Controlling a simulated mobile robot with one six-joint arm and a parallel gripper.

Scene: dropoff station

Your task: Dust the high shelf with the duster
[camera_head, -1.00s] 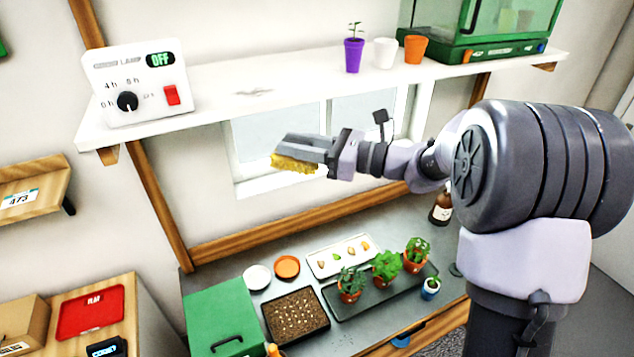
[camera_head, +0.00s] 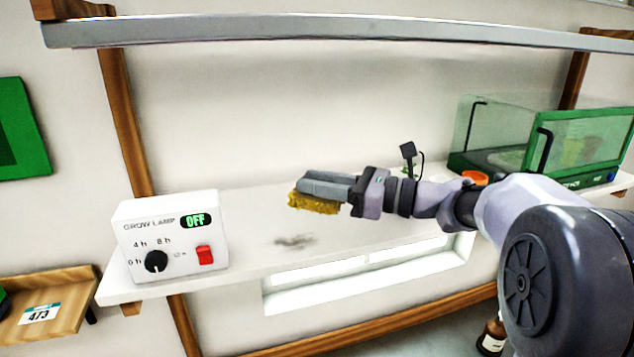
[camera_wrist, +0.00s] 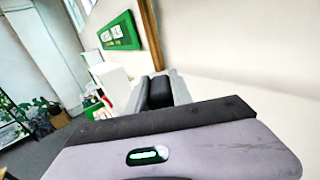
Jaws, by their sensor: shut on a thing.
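My gripper (camera_head: 328,186) is shut on a yellow duster (camera_head: 314,203), whose fluffy part shows below the jaws in the head view. The white shelf (camera_head: 250,258) runs across behind and below it. A grey dust smudge (camera_head: 294,241) lies on the shelf, a little below and left of the duster in the picture. The duster appears to be above the shelf, apart from the smudge.
A white grow lamp box (camera_head: 170,240) reading OFF stands at the shelf's left end. A green-framed glass tank (camera_head: 560,145) and an orange pot (camera_head: 475,178) stand at the right. A grey upper bar (camera_head: 330,30) spans above.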

